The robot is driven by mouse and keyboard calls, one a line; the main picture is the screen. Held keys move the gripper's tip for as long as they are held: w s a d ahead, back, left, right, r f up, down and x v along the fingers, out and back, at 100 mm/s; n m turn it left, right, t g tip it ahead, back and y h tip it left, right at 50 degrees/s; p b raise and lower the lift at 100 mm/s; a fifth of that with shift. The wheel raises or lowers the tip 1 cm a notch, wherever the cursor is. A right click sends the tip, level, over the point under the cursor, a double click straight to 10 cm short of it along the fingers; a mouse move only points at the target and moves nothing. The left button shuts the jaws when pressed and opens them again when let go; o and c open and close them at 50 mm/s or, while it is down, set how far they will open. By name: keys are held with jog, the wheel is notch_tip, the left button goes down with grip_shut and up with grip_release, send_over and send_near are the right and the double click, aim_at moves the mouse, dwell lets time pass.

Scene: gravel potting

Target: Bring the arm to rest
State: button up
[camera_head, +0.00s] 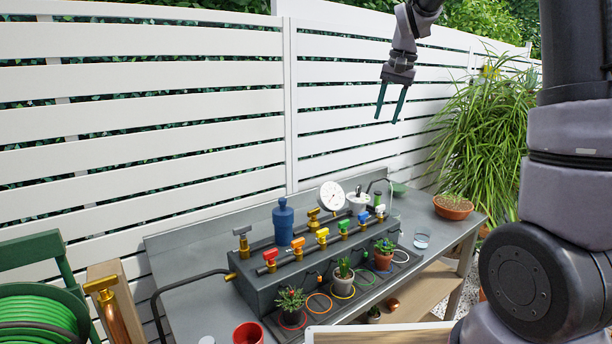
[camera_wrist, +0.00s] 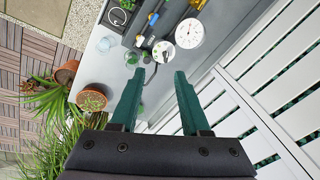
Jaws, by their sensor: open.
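My gripper (camera_head: 390,103) hangs from my raised arm in the upper right of the head view, in front of the white slatted fence. Its two dark green fingers point down, are apart and hold nothing. In the wrist view my gripper (camera_wrist: 158,76) shows both fingers spread, with the bench below and beyond them. The gripper is well above the bench and touches nothing.
The grey bench (camera_head: 195,308) carries a manifold with coloured valves, a blue bottle (camera_head: 283,222), a white dial gauge (camera_head: 332,196), small potted plants, a red pot (camera_head: 247,333) and a glass (camera_head: 421,239). A tall grassy plant (camera_head: 485,140) stands right. A green hose reel (camera_head: 40,305) stands left.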

jog(key=s+d+r+t, duration=0.1)
jog(key=s+t, duration=0.1)
jog(key=s, duration=1.1)
jog(key=s+d+r+t, duration=0.1)
jog(key=s+r+t, duration=0.1)
jog(key=s, duration=1.2)
jog(key=shift+s+d+r+n+t+y, duration=0.2)
jog(key=shift+s+d+n+t+y, duration=0.1)
jog(key=shift+t, duration=0.1)
jog(key=shift+a, duration=0.1)
